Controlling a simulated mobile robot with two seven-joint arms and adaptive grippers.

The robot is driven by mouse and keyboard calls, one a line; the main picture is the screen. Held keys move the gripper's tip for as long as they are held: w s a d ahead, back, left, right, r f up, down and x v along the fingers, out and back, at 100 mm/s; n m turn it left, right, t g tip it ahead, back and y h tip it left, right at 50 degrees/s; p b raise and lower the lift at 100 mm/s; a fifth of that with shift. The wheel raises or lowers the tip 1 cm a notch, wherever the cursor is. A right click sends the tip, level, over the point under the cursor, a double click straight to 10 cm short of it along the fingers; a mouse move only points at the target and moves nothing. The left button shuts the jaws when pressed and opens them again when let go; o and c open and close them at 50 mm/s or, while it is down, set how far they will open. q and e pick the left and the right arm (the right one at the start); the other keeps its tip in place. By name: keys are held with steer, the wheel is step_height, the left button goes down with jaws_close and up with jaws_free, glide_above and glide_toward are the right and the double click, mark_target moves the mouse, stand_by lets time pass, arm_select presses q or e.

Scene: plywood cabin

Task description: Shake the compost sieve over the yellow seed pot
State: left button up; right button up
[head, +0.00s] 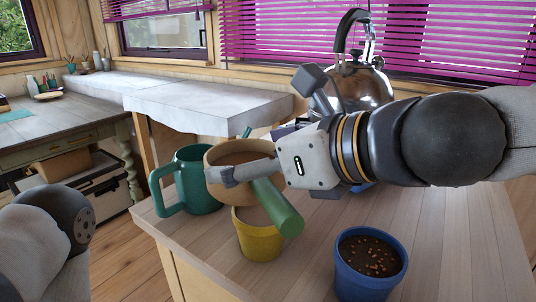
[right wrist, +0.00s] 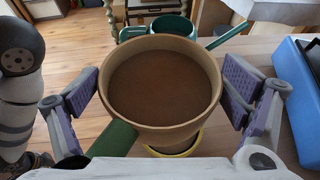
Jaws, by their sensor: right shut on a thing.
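The compost sieve is a tan round tub (head: 238,156) with a thick green handle (head: 277,208) slanting down to the right. In the right wrist view the sieve (right wrist: 166,85) is full-face, with brown inside. My right gripper (head: 248,168) is shut on the sieve, a finger on each side of its tub. The sieve is held above the yellow seed pot (head: 259,242), which stands on the table. The pot's rim is partly hidden by the sieve and handle, and only a strip of the pot (right wrist: 178,147) shows in the wrist view. My left gripper is out of view.
A green watering can (head: 196,178) stands just behind and left of the sieve. A blue pot (head: 369,266) with soil and seeds is at the front right. A kettle (head: 372,84) stands at the back. A blue box (right wrist: 300,88) is right of my gripper.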

steer(key=d, duration=0.4)
steer(key=a, duration=0.4)
steer(key=d, duration=0.4)
steer(key=a, duration=0.4)
steer(key=shift+r, duration=3.05)
